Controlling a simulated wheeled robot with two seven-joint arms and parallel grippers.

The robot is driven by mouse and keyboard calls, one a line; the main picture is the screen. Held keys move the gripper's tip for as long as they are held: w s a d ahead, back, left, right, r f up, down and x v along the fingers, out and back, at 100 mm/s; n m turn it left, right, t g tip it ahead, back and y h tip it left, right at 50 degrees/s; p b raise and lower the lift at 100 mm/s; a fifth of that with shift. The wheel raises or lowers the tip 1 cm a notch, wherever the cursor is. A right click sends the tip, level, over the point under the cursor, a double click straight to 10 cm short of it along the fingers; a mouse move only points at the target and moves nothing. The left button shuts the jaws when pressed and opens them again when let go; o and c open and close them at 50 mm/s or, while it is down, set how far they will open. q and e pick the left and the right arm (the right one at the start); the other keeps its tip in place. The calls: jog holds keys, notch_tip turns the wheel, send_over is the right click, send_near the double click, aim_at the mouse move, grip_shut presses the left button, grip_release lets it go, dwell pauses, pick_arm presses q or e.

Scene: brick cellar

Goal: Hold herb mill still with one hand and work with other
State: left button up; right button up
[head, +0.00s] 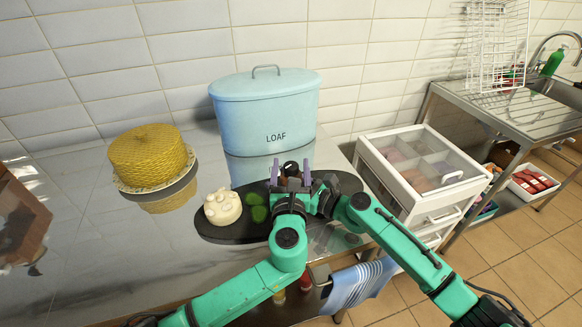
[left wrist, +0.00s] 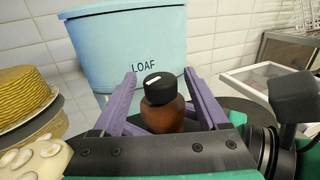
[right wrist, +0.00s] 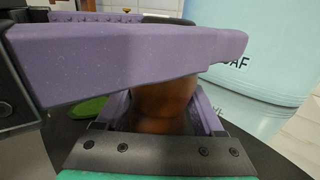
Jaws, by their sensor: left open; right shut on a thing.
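The herb mill is a brown, rounded jar with a black cap (left wrist: 160,88); it stands upright on a dark board (head: 222,234) in front of the blue bin. In the head view my grippers hide most of it. My left gripper (head: 290,182) is open, with one purple finger on each side of the mill, apart from it in the left wrist view. My right gripper (right wrist: 163,108) is shut on the mill's brown body (right wrist: 165,100); a left finger crosses the front of that view and hides the mill's top.
A blue LOAF bin (head: 265,110) stands behind the mill. A cream round item (head: 222,208) and green pieces (head: 256,207) lie on the board, left of my grippers. A yellow woven cake-like item (head: 148,156) sits farther left. A white drawer unit (head: 420,170) stands right.

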pick_arm(q)
jog(key=shift+c, duration=0.3)
grip_shut()
jog(key=shift+a+m+h, duration=0.1)
jog(key=shift+m+h, duration=0.2)
jog(key=shift+h, duration=0.1)
jog(key=m+g+h, duration=0.1)
jog(key=m+h, duration=0.2)
jog(key=h, duration=0.2)
jog(key=m+g+h, duration=0.1)
jog(key=h, duration=0.1)
jog(key=m+g+h, duration=0.1)
jog(key=m+h, duration=0.1)
jog(key=shift+r+h, duration=0.2)
jog(key=shift+h, duration=0.2)
jog(key=shift+f+m+g+h, duration=0.15)
jog(key=shift+m+g+h, duration=1.1)
jog(key=shift+g, duration=0.25)
jog(key=shift+m, duration=0.25)
